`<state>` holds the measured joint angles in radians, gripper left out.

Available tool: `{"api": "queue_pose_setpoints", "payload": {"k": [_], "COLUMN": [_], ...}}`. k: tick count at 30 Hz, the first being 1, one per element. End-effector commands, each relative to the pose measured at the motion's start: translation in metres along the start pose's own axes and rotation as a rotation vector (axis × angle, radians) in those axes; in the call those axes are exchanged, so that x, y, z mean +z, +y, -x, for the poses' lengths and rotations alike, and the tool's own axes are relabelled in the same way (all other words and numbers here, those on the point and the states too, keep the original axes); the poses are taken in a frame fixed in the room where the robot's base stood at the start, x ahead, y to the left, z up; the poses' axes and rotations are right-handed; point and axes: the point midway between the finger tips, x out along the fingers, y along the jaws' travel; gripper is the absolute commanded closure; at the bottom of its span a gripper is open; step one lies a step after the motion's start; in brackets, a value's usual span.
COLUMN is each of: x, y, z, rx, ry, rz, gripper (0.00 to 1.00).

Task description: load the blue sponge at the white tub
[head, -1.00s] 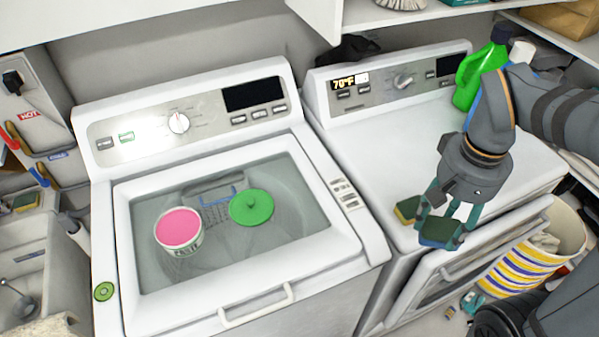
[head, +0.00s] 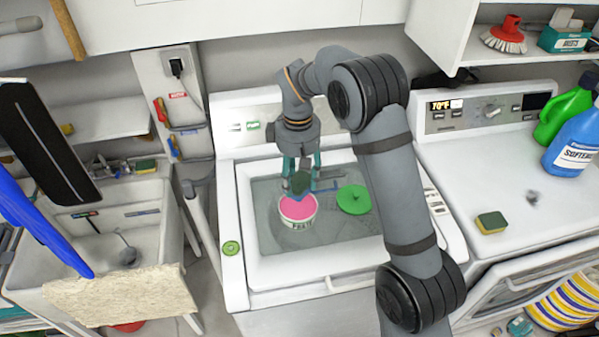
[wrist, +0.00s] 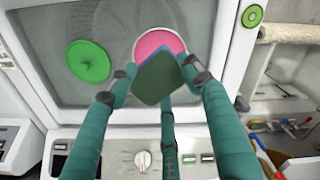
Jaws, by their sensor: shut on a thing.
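The white tub (head: 299,224) with a pink inside (head: 297,207) stands on the glass lid of the left washing machine. My gripper (head: 300,176) is shut on the blue sponge (head: 299,186), which has a dark green scouring face and a blue edge. In the head view the sponge is at the tub's far rim, apparently above it. In the wrist view the sponge (wrist: 158,82) between my fingers (wrist: 160,85) covers part of the pink opening (wrist: 157,43). The exact gap between sponge and tub cannot be told.
A green round lid (head: 353,199) lies on the glass right of the tub. A yellow-green sponge (head: 490,222) lies on the right machine, with green (head: 565,115) and blue (head: 575,142) bottles behind. A sink (head: 128,250) stands left.

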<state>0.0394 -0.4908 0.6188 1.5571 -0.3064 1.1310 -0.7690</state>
Motion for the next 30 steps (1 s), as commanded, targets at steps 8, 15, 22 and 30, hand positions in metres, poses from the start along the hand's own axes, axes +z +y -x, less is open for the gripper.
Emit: {"api": "queue_pose_setpoints", "payload": {"k": [8, 15, 22, 30], "x": [0.000, 0.000, 0.000, 0.000], "y": [-0.001, -0.001, -0.001, -0.001], "z": [-0.024, -0.049, -0.060, -0.059], "rx": [-0.001, -0.001, 0.000, 0.000], "ry": [0.000, -0.001, 0.000, 0.000], "rz": [0.002, 0.001, 0.000, 0.000], "gripper": [0.72, 0.72, 0.72, 0.72]}}
